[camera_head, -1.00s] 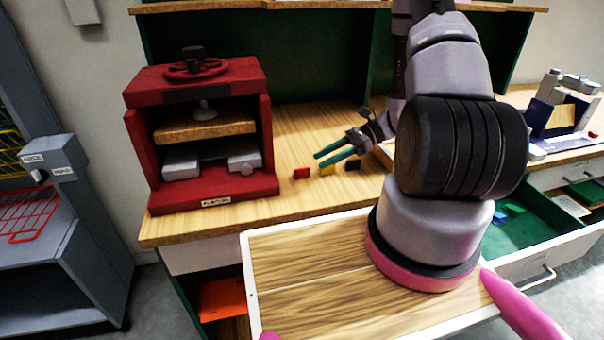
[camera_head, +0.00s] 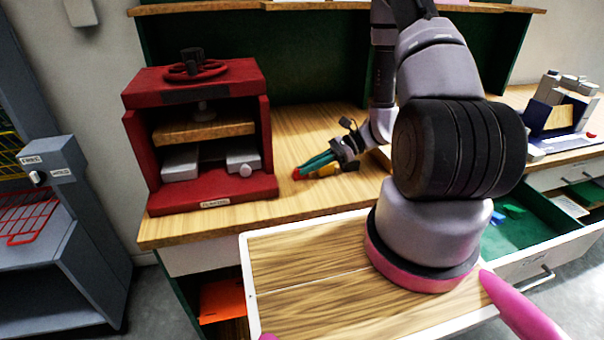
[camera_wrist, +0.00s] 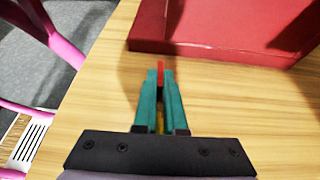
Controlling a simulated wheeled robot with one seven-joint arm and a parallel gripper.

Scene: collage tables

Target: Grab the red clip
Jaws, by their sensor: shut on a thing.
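The red clip (camera_head: 296,174) is at the tips of my gripper (camera_head: 303,168), just above or on the wooden table top, right of the red press. In the wrist view the red clip (camera_wrist: 160,72) stands between the two teal fingertips (camera_wrist: 160,80), which are closed on it. Its lower part is hidden by the fingers. A yellow clip (camera_head: 327,170) lies beneath the fingers, mostly covered; a strip of yellow shows between them in the wrist view.
The red press (camera_head: 206,140) stands left of my gripper; its base edge (camera_wrist: 200,52) shows ahead in the wrist view. An open drawer (camera_head: 520,235) with green and blue pieces is at the right. The table (camera_head: 290,125) behind my gripper is bare.

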